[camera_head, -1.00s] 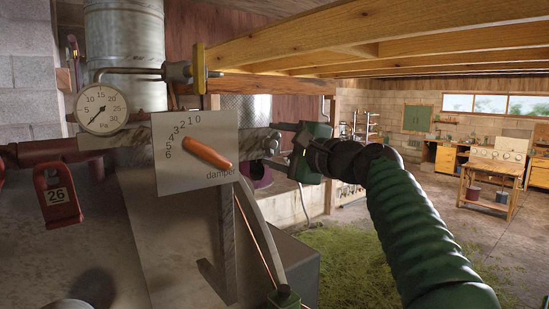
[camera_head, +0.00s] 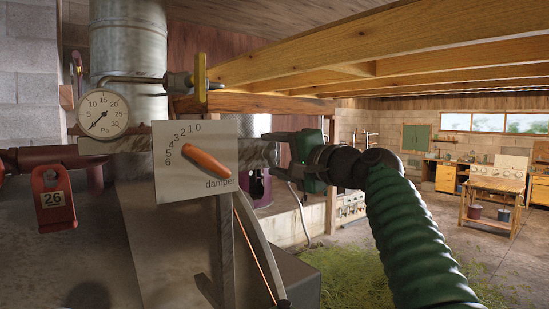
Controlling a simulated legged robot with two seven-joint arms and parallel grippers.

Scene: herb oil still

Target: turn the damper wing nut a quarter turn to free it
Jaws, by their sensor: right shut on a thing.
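My right gripper (camera_head: 270,153) comes in from the right at the end of my green arm. Its jaws are at the right end of the grey metal bar behind the damper plate (camera_head: 170,189). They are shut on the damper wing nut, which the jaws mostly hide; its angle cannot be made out. The white plate carries a scale from 0 to 6 and the word damper. My left gripper is not in view.
A pressure gauge (camera_head: 102,111), a red tag (camera_head: 53,199) marked 26 and a metal flue (camera_head: 128,45) stand at left. Wooden beams (camera_head: 400,50) run overhead at right. A curved metal strip (camera_head: 256,240) hangs below the plate. The floor beyond, with green cuttings (camera_head: 345,275), is open.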

